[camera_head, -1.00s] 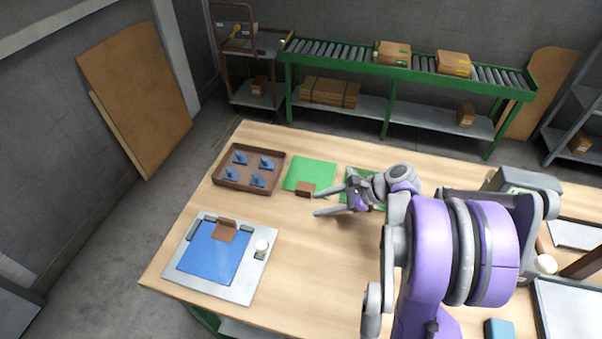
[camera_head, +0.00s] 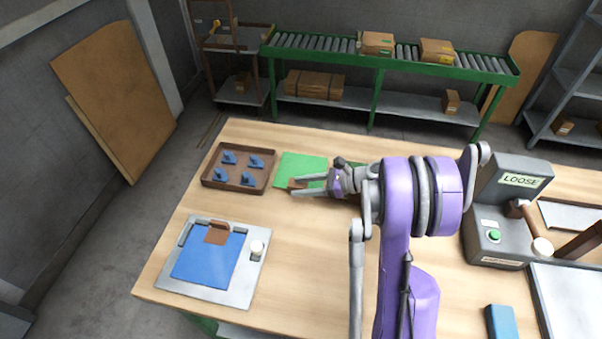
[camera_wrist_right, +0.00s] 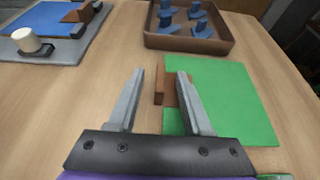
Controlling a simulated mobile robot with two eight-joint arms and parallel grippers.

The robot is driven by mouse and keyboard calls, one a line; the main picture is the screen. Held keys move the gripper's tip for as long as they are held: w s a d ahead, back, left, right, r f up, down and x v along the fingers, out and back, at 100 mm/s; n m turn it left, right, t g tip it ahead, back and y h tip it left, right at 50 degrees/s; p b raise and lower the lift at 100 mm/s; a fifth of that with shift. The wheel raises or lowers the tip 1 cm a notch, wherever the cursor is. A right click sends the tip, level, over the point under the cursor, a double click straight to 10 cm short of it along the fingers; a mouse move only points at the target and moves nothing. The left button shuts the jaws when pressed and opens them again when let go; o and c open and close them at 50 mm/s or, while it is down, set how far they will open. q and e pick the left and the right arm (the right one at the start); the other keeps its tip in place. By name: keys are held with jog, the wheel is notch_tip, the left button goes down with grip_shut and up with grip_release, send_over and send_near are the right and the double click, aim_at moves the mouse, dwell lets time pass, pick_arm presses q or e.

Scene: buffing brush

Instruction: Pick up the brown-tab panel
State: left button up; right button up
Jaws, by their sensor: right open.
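A green panel (camera_head: 303,165) lies flat on the table, with a brown tab (camera_head: 296,183) at its front edge. In the right wrist view the green panel (camera_wrist_right: 228,95) is right of centre and the brown tab (camera_wrist_right: 165,88) stands upright at its left edge. My right gripper (camera_head: 297,186) is open, its fingers reaching left at the tab. In the wrist view the tab shows between the fingertips (camera_wrist_right: 160,85), closer to the right finger; I cannot tell whether they touch. A blue panel (camera_head: 203,258), also with a brown tab (camera_head: 217,233), lies on a grey fixture plate (camera_head: 181,283).
A brown tray (camera_head: 239,188) with several blue pieces stands left of the green panel. A white knob (camera_head: 257,247) stands on the fixture plate. A grey machine marked LOOSE (camera_head: 496,214) and a blue block (camera_head: 500,322) are on the right. The table's front middle is clear.

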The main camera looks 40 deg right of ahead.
jog(key=shift+x, duration=1.15)
grip_shut()
